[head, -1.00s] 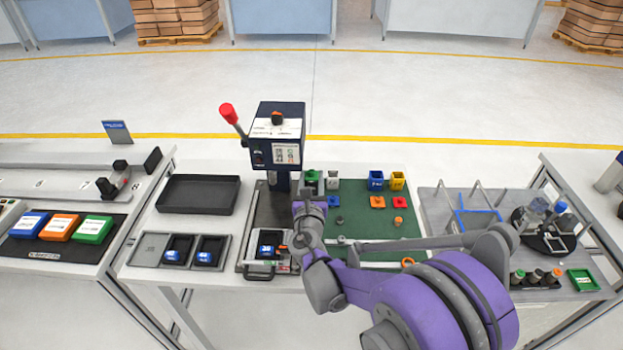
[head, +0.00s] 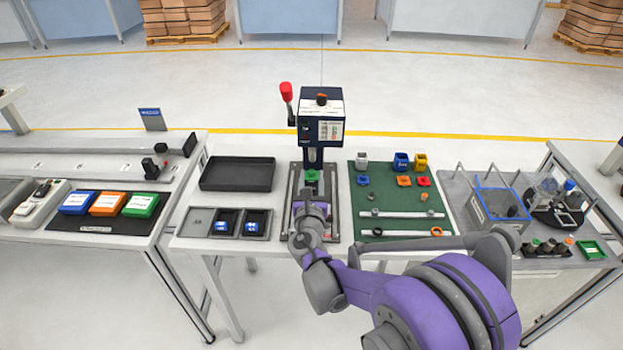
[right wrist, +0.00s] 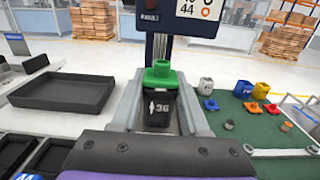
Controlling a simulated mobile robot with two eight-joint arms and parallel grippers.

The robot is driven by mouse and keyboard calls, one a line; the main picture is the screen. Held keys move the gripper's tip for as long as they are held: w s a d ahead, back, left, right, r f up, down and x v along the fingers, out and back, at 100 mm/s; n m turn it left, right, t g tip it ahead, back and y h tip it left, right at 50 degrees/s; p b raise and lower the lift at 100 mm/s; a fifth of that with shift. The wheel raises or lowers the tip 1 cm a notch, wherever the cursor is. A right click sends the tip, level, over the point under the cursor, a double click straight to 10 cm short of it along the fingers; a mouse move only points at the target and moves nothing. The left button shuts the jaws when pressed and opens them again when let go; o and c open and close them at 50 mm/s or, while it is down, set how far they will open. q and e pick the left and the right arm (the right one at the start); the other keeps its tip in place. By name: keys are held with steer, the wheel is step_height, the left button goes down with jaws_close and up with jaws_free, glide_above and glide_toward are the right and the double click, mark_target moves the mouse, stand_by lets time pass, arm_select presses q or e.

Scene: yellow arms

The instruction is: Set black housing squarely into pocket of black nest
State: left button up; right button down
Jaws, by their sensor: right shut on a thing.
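The black housing (right wrist: 160,108), marked 36 and topped by a green piece (right wrist: 160,74), stands upright in the right wrist view. In the head view its green top (head: 312,175) shows below the press head. My right gripper (head: 312,193) is shut on the housing, with a grey finger along each side in the right wrist view. The housing is over the press's slide track (head: 296,185). The black nest cannot be made out now; my arm covers the front of the track. Whether the housing touches anything below cannot be told. My left gripper is out of view.
The press (head: 321,120) with its red-knobbed lever stands just behind the housing. An empty black tray (head: 237,187) and a pocketed tray with blue pieces (head: 198,222) lie left. The green mat (head: 385,200) with coloured cups and small parts lies right.

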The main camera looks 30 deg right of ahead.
steer(key=shift+s+a+f, duration=0.1)
steer(key=shift+a, duration=0.2)
steer(key=shift+d+f+b, duration=0.25)
steer(key=shift+f+b, duration=0.15)
steer(key=shift+f, duration=0.25)
steer(key=shift+a+f+b, duration=0.1)
steer(key=shift+f+b, duration=0.45)
steer(key=shift+f, duration=0.25)
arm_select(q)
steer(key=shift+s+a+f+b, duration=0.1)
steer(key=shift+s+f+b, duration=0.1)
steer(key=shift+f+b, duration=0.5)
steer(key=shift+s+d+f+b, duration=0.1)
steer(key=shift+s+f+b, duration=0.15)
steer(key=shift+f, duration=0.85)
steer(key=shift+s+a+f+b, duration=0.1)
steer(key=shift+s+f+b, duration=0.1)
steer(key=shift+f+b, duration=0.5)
arm_select(e)
steer(key=shift+f, duration=2.05)
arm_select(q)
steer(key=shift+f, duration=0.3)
